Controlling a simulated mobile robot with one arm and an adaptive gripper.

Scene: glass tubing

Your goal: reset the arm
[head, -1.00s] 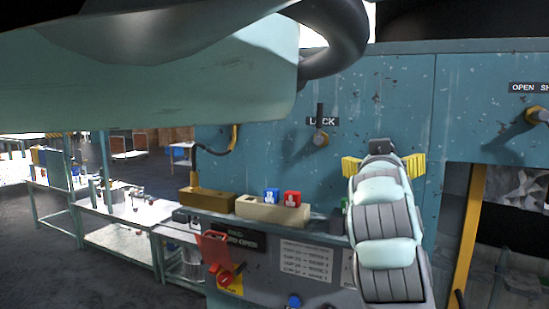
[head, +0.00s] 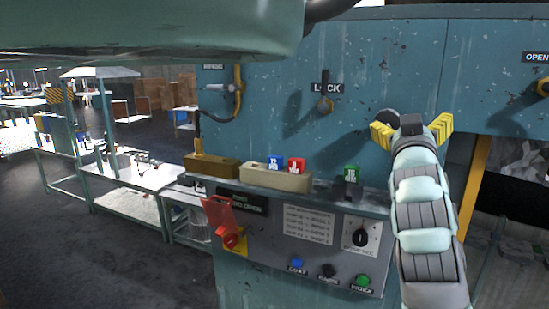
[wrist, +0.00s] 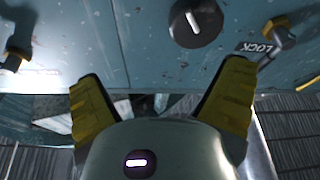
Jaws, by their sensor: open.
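My gripper (head: 411,130) is in front of the blue machine panel in the head view, at the end of my pale green and grey arm. Its two yellow fingers are spread apart with nothing between them. In the wrist view my gripper (wrist: 165,100) also shows its yellow fingers wide open and empty. The machine panel (wrist: 120,40) lies beyond the fingertips. A lever at the LOCK label (head: 324,103) is left of my gripper in the head view, apart from it. A black knob (wrist: 196,22) is on the panel in the wrist view.
A ledge holds a brown block (head: 212,166), a cream holder (head: 275,178) with a blue and a red piece, and a green piece (head: 351,173). Below are a red lever (head: 222,218) and several buttons. Workbenches (head: 130,178) stand at left. An opening is at right.

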